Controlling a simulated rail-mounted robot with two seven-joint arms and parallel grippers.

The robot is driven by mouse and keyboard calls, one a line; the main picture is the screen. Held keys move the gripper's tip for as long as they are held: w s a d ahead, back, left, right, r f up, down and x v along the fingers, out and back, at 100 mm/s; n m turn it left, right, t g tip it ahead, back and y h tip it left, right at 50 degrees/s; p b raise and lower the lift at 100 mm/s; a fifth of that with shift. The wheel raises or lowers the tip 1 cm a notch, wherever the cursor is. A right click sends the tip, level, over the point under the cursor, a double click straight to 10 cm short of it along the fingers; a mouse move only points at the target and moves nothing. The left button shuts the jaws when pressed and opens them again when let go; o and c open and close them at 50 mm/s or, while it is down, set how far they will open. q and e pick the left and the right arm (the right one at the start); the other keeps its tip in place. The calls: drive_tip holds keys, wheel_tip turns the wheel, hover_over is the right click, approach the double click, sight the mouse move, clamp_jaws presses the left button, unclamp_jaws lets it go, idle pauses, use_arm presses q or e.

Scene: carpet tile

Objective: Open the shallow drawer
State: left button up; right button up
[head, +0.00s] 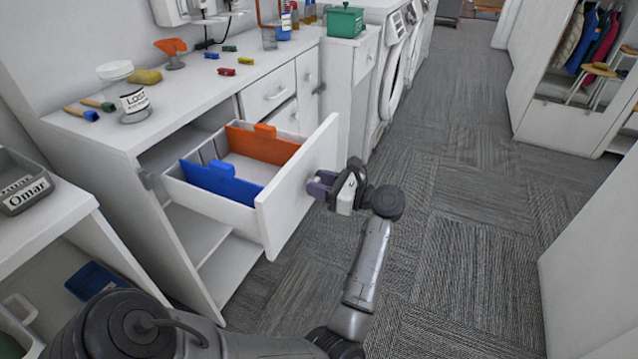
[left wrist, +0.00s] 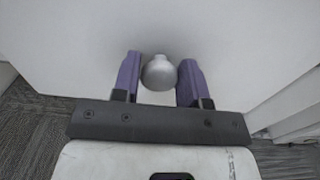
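The shallow drawer (head: 300,185) is pulled well out of the white cabinet in the head view. A blue divider (head: 222,183) and an orange divider (head: 262,146) stand inside it. My left gripper (head: 318,187) is at the outer face of the drawer front. In the left wrist view, its two purple fingers lie on either side of a round silver knob (left wrist: 159,73) and appear to touch it. The fingers hide the knob in the head view. My right gripper is not in view.
The cabinet top (head: 190,98) holds brushes, a labelled jar (head: 134,103), a yellow sponge (head: 145,76) and small coloured clips. Closed drawers (head: 268,92) and washing machines stand farther back. Carpet floor (head: 450,200) is clear to the right.

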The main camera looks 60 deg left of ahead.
use_arm(q)
drive_tip(key=o, duration=0.3)
drive_tip(key=shift+w+d, duration=0.1)
drive_tip(key=shift+d, duration=0.05)
drive_tip(key=shift+o, duration=0.2)
drive_tip(key=p+v, duration=0.1)
drive_tip(key=v, duration=1.2)
drive_tip(key=shift+w+d+p, duration=0.25)
drive_tip(key=shift+p, duration=0.15)
